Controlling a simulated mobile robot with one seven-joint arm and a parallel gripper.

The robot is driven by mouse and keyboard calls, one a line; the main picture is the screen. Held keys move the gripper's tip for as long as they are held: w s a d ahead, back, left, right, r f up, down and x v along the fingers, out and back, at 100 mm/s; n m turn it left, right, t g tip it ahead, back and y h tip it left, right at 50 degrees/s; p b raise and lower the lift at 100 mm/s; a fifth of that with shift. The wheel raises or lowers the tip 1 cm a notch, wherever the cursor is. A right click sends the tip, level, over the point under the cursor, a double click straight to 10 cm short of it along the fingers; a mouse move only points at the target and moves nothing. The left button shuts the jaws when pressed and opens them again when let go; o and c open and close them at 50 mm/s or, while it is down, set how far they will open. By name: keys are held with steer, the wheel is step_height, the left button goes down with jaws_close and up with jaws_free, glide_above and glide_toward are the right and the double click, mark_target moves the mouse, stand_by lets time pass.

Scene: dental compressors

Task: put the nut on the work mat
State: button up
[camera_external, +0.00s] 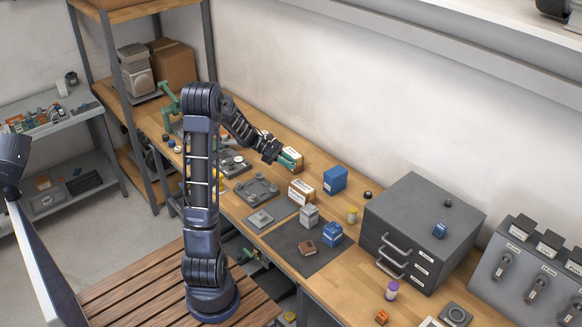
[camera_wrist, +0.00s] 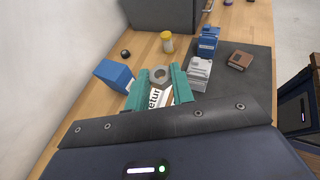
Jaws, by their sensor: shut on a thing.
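The nut (camera_wrist: 158,75) is a grey hexagonal ring with a dark hole, seen in the wrist view. My gripper (camera_wrist: 157,87) has teal fingers on either side of the nut and is shut on it. In the external view my gripper (camera_external: 288,158) is over the back part of the bench; I cannot make out the nut there. The work mat is taken to be the dark grey mat (camera_external: 283,238) at the bench front, right of my gripper. It also shows at the right of the wrist view (camera_wrist: 257,92).
On the mat stand a grey-white box (camera_external: 309,215), a blue box (camera_external: 332,234) and a brown block (camera_external: 306,247). A blue carton (camera_external: 335,179), a labelled box (camera_external: 301,191) and a yellow-capped bottle (camera_external: 352,214) are nearby. The grey drawer cabinet (camera_external: 425,225) stands right. The mat's front-left part is bare.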

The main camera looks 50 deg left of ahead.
mark_target(296, 237)
steer(key=s+d+f+m+g+h, duration=0.1)
steer(key=s+d, duration=0.5)
steer(key=d, duration=0.3)
steer(key=s+d+m+g, duration=0.1)
steer(key=s+d, duration=0.4)
steer(key=d, duration=0.3)
steer(key=shift+g, duration=0.3)
steer(key=f, duration=2)
steer(key=shift+s+d, duration=0.1)
steer(key=shift+d, duration=0.1)
steer(key=shift+f, duration=0.2)
steer(key=o, duration=1)
steer(key=shift+r, duration=0.15)
